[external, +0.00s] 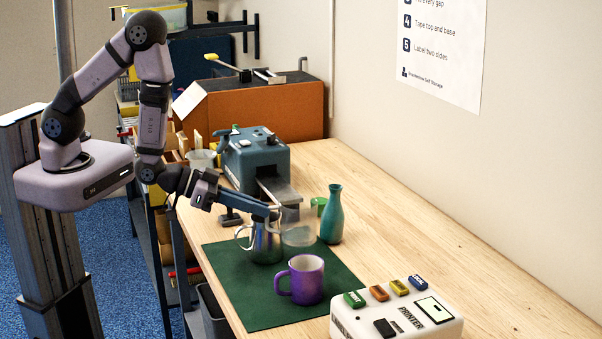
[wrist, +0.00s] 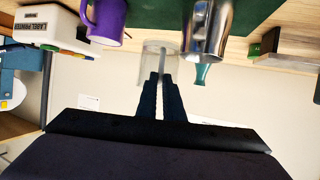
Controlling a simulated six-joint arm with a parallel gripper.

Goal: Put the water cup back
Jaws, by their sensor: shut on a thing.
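The clear glass water cup (external: 299,234) is upright at the far side of the green mat (external: 240,300), behind and right of a steel mug (external: 266,246). My gripper (external: 276,213) reaches down from the left, and its tips are at the glass's rim. In the wrist view the narrow fingers (wrist: 160,80) are close together on the near wall of the glass (wrist: 150,60). I cannot tell whether its base touches the surface.
A purple mug (external: 307,280) stands on the mat in front. A teal bottle (external: 331,217) stands close behind the glass. A blue-grey machine (external: 255,160) is behind left, and a label printer (external: 398,315) is at front right. The right bench is clear.

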